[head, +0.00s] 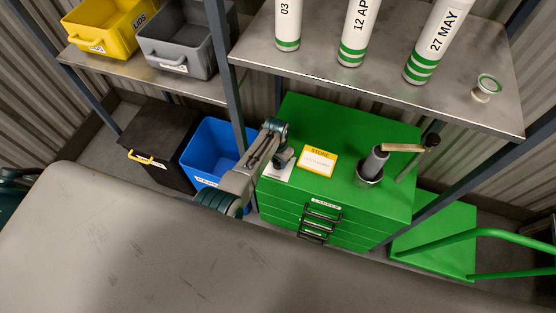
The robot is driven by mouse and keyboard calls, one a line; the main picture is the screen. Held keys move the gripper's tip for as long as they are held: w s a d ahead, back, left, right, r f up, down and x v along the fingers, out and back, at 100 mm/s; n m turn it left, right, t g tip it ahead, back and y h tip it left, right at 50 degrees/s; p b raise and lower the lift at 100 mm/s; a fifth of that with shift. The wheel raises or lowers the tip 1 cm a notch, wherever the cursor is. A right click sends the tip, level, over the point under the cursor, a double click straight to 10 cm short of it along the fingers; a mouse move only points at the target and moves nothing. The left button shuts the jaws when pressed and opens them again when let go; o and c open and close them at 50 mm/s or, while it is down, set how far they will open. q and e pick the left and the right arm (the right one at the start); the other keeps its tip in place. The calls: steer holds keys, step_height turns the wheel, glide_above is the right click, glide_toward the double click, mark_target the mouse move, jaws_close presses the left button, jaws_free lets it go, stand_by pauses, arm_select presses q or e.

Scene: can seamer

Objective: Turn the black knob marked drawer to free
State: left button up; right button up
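The green cabinet (335,130) stands beyond the grey surface, with drawers and dark handles (318,222) on its front. My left gripper (282,161) points down over the left part of the cabinet top, at a white label (277,173). Its fingers are small and dark here, and I cannot tell whether they are open or shut. I cannot make out the black knob separately; it may be hidden at the gripper. My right gripper is not in view.
A yellow-edged sign (318,161) lies right of the gripper. A grey post in a cup (370,168) and a crank arm (405,147) stand farther right. A metal shelf (390,85) with tall white tubes overhangs behind. A blue bin (205,150) stands left.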

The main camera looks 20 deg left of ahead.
mark_target(277, 161)
arm_select(q)
steer(key=o, duration=0.3)
steer(key=shift+o, duration=0.2)
steer(key=shift+r, duration=0.1)
step_height(277, 161, up, 11)
steer(key=shift+a+b, duration=0.2)
steer(key=shift+b, duration=0.2)
steer(key=shift+f, duration=0.2)
